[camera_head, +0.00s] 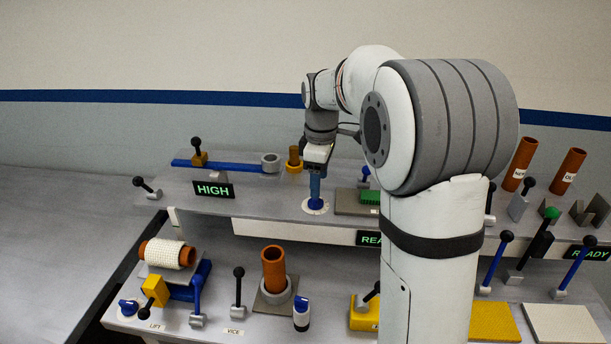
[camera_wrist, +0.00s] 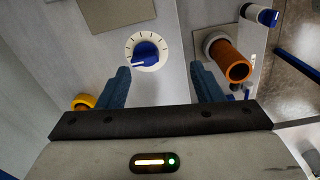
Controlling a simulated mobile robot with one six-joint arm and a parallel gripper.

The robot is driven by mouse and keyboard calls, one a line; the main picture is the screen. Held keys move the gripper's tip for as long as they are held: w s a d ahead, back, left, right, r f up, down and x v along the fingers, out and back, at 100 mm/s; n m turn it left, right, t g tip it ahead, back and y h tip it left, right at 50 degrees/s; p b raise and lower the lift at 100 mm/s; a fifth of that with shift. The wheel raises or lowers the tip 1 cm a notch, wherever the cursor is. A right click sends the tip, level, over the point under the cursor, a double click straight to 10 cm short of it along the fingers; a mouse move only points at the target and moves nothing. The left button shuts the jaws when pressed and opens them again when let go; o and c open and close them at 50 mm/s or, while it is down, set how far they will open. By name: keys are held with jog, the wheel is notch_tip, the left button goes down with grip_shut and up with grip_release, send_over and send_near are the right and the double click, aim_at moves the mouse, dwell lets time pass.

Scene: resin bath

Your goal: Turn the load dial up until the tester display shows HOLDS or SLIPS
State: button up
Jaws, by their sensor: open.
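The dial (camera_wrist: 146,51) is a blue knob on a white disc with tick marks. Its white pointer line points left in the wrist view. The dial's white disc (camera_head: 315,207) shows on the raised shelf in the head view. My gripper (camera_head: 315,196) is above it with blue fingers pointing down. In the wrist view my gripper (camera_wrist: 160,72) is open and empty, with the dial beyond the fingertips, slightly left of middle. A display on the shelf's front edge (camera_head: 369,239) reads "REA", the rest hidden by my arm. I cannot tell which display is the tester's.
A sign reading HIGH (camera_head: 213,190) stands left on the shelf, and a READY display (camera_head: 590,253) is at right. An orange tube in a ring (camera_head: 273,268) stands upright on the lower bench. Several levers stand around. My arm hides the middle right.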

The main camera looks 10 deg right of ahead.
aim_at(316, 200)
jog(key=w+n, duration=0.1)
jog(key=w, duration=0.1)
jog(key=shift+w+r, duration=0.1)
jog(key=shift+w, duration=0.25)
jog(key=shift+w+f+n+p, duration=0.15)
jog(key=shift+f+n+p, duration=0.1)
jog(key=shift+n+p, duration=0.05)
notch_tip(316, 200, down, 7)
jog(key=shift+f+p, duration=0.2)
jog(key=shift+p, duration=0.25)
jog(key=shift+c, duration=0.4)
jog(key=c, duration=0.9)
